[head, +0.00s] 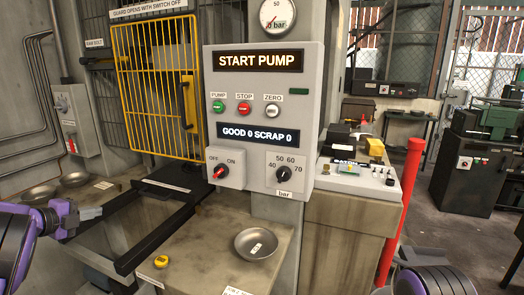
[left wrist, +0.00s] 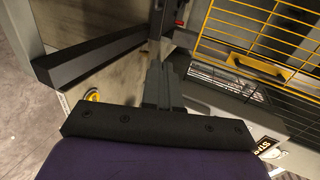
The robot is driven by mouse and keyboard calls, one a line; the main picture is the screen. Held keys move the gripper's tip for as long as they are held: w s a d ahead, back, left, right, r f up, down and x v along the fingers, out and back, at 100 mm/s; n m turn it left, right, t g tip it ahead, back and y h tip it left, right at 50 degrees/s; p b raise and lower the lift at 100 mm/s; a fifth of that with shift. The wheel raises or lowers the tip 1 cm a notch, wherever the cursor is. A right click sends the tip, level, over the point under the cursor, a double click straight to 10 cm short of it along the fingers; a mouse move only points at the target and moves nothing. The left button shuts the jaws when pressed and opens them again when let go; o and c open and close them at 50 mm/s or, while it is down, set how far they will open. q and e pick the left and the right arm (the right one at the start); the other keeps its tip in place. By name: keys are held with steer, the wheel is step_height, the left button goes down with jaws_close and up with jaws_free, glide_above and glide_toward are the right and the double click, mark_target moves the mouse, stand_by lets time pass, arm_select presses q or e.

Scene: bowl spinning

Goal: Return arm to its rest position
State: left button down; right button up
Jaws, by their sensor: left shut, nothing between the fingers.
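My left gripper (head: 92,213) comes in at the left edge of the head view, its narrow fingers together and pointing right. It is in front of the bowls and the black rails, with nothing seen in its fingers. In the left wrist view the gripper fingers (left wrist: 157,85) are shut and empty. Part of my right arm shows at the bottom right of the head view. The right gripper's fingers are not visible.
A grey control panel (head: 262,100) reads START PUMP. A yellow guard (head: 155,85) stands behind black rails (head: 165,222). A metal bowl (head: 257,244) sits on the bench front. Two bowls lie at left. A red post (head: 400,210) stands at right, with open floor beyond.

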arm_select(q)
steer(key=s+d+f+n+y+b, duration=0.2)
steer(key=s+f+n+y, duration=0.35)
steer(key=f+n, duration=0.75)
steer(key=s+d+f+n+y+b, duration=0.25)
steer(key=s+f+n, duration=0.65)
steer(key=f, duration=0.5)
steer(key=s+d+f+n+g+b, duration=0.1)
steer(key=s+d+f+n+g, duration=0.1)
steer(key=s+f, duration=0.5)
steer(key=s+d+f+n+g+b, duration=0.2)
steer(key=s+d+f+g, duration=0.2)
steer(key=s, duration=0.9)
steer(key=s+d+f+n+g+b, duration=0.2)
steer(key=s+d+f+n+g, duration=0.1)
steer(key=s+d+f, duration=0.5)
step_height(320, 180, down, 2)
steer(key=s, duration=0.3)
steer(key=shift+f+g, duration=0.25)
steer(key=shift+g, duration=0.05)
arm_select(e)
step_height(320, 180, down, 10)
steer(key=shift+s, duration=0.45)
